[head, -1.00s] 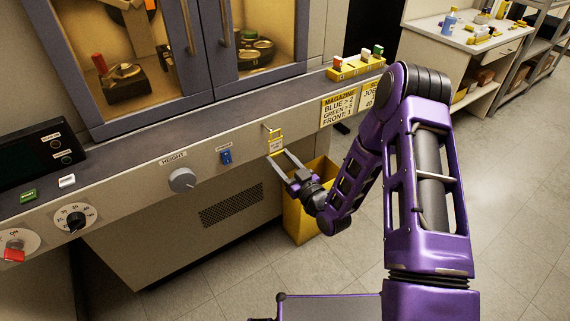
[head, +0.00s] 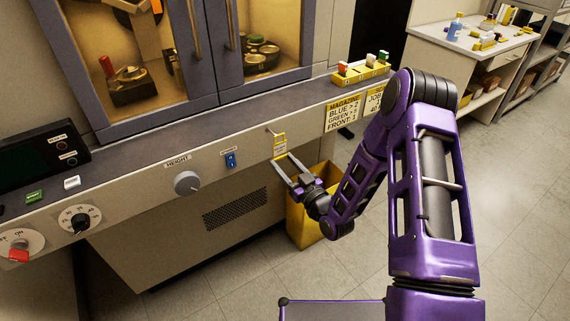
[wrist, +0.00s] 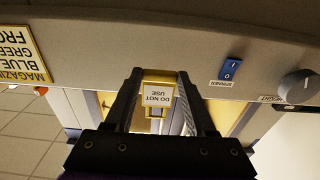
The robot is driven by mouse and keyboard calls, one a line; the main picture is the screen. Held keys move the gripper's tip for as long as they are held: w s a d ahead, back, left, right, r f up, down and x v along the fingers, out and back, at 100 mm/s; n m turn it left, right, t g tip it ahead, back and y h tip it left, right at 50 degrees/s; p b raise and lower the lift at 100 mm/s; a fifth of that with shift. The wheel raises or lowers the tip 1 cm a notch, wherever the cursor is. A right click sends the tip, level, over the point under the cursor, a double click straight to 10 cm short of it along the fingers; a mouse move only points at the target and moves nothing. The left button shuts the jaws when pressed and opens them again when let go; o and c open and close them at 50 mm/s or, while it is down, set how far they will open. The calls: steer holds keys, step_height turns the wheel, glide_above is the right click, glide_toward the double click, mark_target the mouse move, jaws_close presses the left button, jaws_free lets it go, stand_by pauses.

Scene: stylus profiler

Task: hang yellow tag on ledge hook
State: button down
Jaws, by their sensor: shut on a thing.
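The yellow tag (head: 280,147) has a white face reading DO NOT USE and a yellow frame at its top. My gripper (head: 283,158) is shut on its lower part and holds it in front of the ledge's front face. The wrist view shows the tag (wrist: 157,96) between my two fingers (wrist: 160,75). The small ledge hook (head: 269,130) juts from the ledge face just left of the tag's top. I cannot tell whether the tag's frame is around the hook or only beside it. The hook is not clear in the wrist view.
The ledge front carries a HEIGHT knob (head: 187,183), a blue switch (head: 230,160) and a yellow MAGAZINE sign (head: 343,113) on either side of the tag. A yellow bin (head: 303,224) stands on the floor below my gripper. A yellow block rack (head: 360,71) sits on the ledge.

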mark_target(277, 156)
steer(key=shift+x, duration=2)
steer(key=shift+f, duration=0.15)
steer(key=shift+f, duration=0.45)
steer(key=shift+c, duration=0.8)
jaws_free()
steer(key=shift+s+d, duration=0.1)
steer(key=shift+s, duration=0.05)
steer(key=shift+c, duration=0.4)
steer(key=v, duration=0.7)
steer(key=shift+s+d, duration=0.2)
steer(key=shift+s, duration=0.1)
